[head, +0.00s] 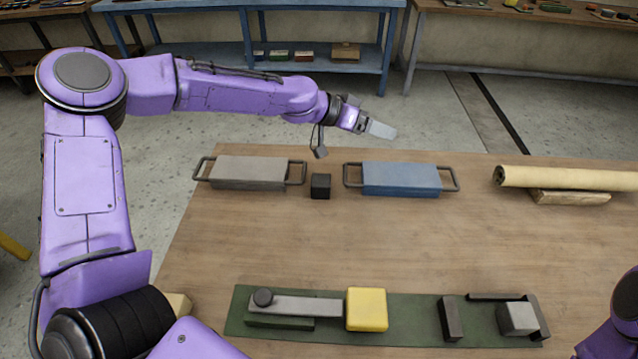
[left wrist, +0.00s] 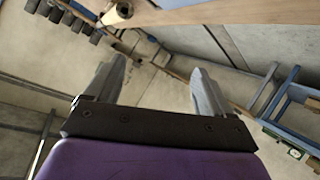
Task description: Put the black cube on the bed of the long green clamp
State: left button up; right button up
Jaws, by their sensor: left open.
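The black cube (head: 320,186) sits on the wooden table near its far edge, between a grey block and a blue block with handles. The long green clamp (head: 412,325) lies along the near side of the table. On its green base are a grey bar with a dark knob (head: 295,305), a yellow block (head: 367,309), a dark upright block (head: 449,318) and a grey cube (head: 517,318) beside a black angle piece. My left gripper (head: 380,130) is above the far table edge, apart from the cube. In the left wrist view its fingers (left wrist: 155,90) are spread and empty. My right gripper is out of view.
The grey handled block (head: 248,172) and blue handled block (head: 400,178) flank the cube closely. A cream sheet roll (head: 570,178) rests on a wooden support (head: 570,197) at far right. The middle of the table (head: 400,240) is clear. A blue bench (head: 310,68) stands behind.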

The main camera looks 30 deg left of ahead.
pick_arm(q)
jog(key=w+a+r+n+t+y, duration=0.4)
jog(key=w+n+t, duration=0.15)
jog(key=n, duration=0.45)
jog(key=n+g+y, duration=0.5)
jog(key=n+g, duration=0.8)
jog(key=n, duration=0.5)
send_over(319, 180)
notch_tip(319, 180, down, 7)
jog(key=shift+g, duration=0.25)
notch_tip(319, 180, down, 10)
jog(key=shift+a+f, duration=0.15)
jog(key=shift+f, duration=0.1)
jog(key=c, duration=1.2)
